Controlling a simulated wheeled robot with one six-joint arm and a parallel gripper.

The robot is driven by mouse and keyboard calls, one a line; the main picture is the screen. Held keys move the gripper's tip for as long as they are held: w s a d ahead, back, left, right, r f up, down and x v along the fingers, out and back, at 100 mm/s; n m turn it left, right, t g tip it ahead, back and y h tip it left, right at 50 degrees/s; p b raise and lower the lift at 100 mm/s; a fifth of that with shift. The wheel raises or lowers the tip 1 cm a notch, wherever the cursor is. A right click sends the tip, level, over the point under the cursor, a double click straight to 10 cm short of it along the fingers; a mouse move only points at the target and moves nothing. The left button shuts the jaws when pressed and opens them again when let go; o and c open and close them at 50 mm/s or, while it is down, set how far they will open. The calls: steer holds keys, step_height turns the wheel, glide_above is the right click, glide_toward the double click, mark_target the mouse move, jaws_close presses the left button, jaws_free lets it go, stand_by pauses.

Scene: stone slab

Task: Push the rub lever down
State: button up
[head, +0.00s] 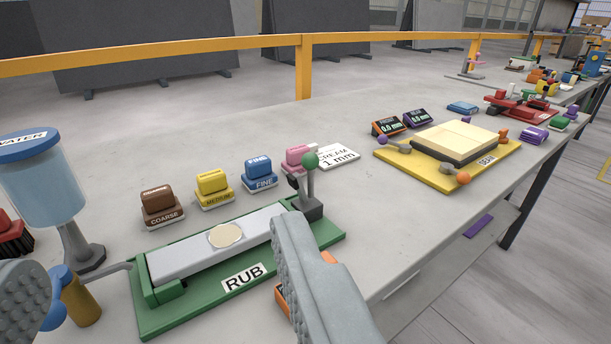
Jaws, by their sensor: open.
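The rub lever (310,182) is a grey stick with a green ball knob, standing upright on a dark block at the right end of the green RUB station (188,312). The station holds a long pale grey bar (185,252) with a round cream disc (225,236) on it. My gripper (155,244) is open, with one ridged finger at the lower left edge and the other at bottom centre. The right finger's tip shows just below and left of the lever, overlapping the station; whether they touch I cannot tell.
Coarse (162,207), medium (214,191) and fine (259,175) blocks and a pink block (298,158) stand behind the station. A water tank (45,185) stands left. A yellow station (450,150) sits farther right. The slab's front edge drops off at lower right.

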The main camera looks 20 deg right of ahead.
steer(key=shift+w, duration=0.4)
steer(key=c, duration=0.7)
steer(key=shift+w+a+f+g, duration=0.1)
steer(key=shift+w+a+g, duration=0.1)
steer(key=shift+w+g, duration=0.8)
jaws_close()
steer(key=w+f+m+g+h, duration=0.1)
steer(key=w+g, duration=0.4)
steer(key=w, duration=0.8)
steer(key=w+d+f+m+g+h, duration=0.1)
steer(key=w+f+g+h, duration=0.3)
steer(key=w, duration=0.9)
steer(key=shift+w+d+f+m+g+h, duration=0.2)
steer(key=shift+m+g+h, duration=0.6)
steer(key=shift+g, duration=0.5)
